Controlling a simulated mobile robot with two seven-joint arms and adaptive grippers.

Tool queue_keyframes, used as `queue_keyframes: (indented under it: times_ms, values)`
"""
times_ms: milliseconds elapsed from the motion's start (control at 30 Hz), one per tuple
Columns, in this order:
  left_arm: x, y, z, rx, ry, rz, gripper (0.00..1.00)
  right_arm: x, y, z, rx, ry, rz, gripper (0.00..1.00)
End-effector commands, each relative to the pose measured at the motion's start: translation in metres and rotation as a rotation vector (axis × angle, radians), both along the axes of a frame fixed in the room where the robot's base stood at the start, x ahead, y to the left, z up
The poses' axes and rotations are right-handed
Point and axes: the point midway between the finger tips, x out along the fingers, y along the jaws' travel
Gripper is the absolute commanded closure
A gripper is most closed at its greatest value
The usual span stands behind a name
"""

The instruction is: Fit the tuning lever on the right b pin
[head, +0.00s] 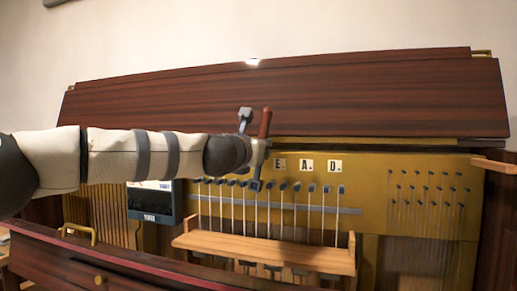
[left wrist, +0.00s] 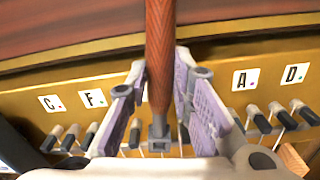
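The tuning lever has a red-brown wooden handle (head: 265,122) and a grey metal socket end. My left gripper (head: 257,148) is shut on the lever, with the handle standing up between its fingers. In the left wrist view, the fingers (left wrist: 161,85) press on both sides of the handle (left wrist: 160,50). The socket end (left wrist: 159,130) points down among the row of dark-headed pins (head: 297,187). I cannot tell whether it sits on a pin. Label plates reading A (head: 306,165) and D (head: 335,165) show on the brass plate; C and F show in the left wrist view. No b label is readable. My right gripper is out of view.
A light wooden rail (head: 265,250) runs below the pins. A dark tuner device with a screen (head: 152,203) stands left of them. More pins (head: 425,188) are at the right. The raised dark wooden lid (head: 290,97) rises behind.

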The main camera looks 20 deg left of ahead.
Motion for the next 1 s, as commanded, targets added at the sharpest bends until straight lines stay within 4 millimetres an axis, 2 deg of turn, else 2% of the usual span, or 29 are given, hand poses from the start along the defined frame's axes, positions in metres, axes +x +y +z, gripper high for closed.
queue_keyframes:
  times_ms: [33, 100, 333, 433, 767, 1000]
  values:
    - [0.000, 0.000, 0.001, 0.000, -0.002, 0.001, 0.67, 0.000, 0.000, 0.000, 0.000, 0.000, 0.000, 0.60]
    - [0.000, 0.000, 0.001, 0.000, -0.001, 0.000, 0.51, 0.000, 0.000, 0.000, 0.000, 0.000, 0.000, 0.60]
    - [0.000, 0.000, 0.000, 0.000, 0.000, 0.000, 0.50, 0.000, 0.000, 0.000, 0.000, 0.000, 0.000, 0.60]
    - [0.000, 0.000, 0.000, 0.000, 0.000, 0.000, 0.27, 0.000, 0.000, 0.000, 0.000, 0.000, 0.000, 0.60]
    - [-0.002, 0.000, 0.000, 0.000, 0.002, -0.001, 0.27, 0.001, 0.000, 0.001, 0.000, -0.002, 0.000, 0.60]
    - [-0.040, 0.001, 0.005, 0.000, -0.004, -0.002, 0.27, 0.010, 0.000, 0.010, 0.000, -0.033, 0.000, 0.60]
